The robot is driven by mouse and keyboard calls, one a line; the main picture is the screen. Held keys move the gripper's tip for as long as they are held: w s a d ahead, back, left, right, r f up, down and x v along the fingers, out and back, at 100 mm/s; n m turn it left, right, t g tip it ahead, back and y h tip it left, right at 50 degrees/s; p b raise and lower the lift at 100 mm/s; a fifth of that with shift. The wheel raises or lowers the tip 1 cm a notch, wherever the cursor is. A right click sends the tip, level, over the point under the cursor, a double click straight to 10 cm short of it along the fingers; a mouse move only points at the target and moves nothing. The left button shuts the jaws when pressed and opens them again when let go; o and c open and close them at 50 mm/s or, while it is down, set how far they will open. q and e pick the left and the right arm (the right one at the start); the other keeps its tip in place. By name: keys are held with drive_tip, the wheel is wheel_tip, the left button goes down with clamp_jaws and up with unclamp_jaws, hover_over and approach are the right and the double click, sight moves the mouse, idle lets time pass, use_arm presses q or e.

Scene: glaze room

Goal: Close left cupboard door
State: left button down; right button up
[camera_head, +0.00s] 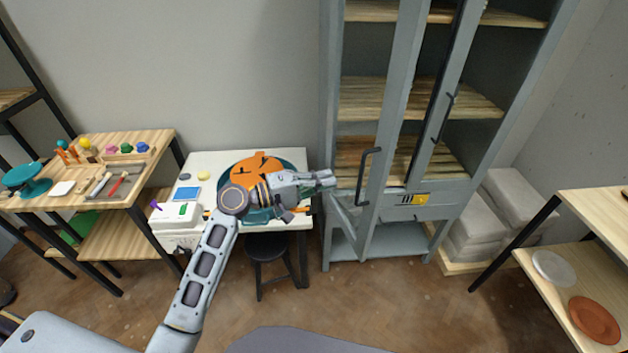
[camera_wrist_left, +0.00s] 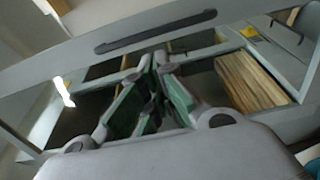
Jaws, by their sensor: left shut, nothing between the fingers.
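The grey-blue cupboard (camera_head: 333,110) stands right of the middle in the head view. Its left door (camera_head: 398,90) is a glazed frame standing partly open, swung outward, with a dark handle (camera_head: 367,177) near its free edge. My left gripper (camera_head: 330,178) is shut and empty, at the lower left side of the cupboard beside the left door. In the left wrist view the closed fingers (camera_wrist_left: 157,62) point at a grey door frame with a dark handle (camera_wrist_left: 155,30). I cannot tell whether they touch it. My right gripper is out of view.
The right door (camera_head: 460,60) has its own dark handle. A white table (camera_head: 225,165) with an orange-topped item and a black stool (camera_head: 267,252) stand left of the cupboard. Wrapped grey blocks (camera_head: 490,225) and a shelf with plates (camera_head: 595,320) are at the right.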

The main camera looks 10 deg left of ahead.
sight(369, 170)
use_arm(q)
drive_tip(key=p+x, duration=0.2)
drive_tip(key=x, duration=0.5)
drive_tip(key=shift+w+d+r, duration=0.15)
drive_tip(key=shift+w+d, duration=0.1)
drive_tip(key=shift+x, duration=0.75)
drive_tip(key=shift+d, duration=0.1)
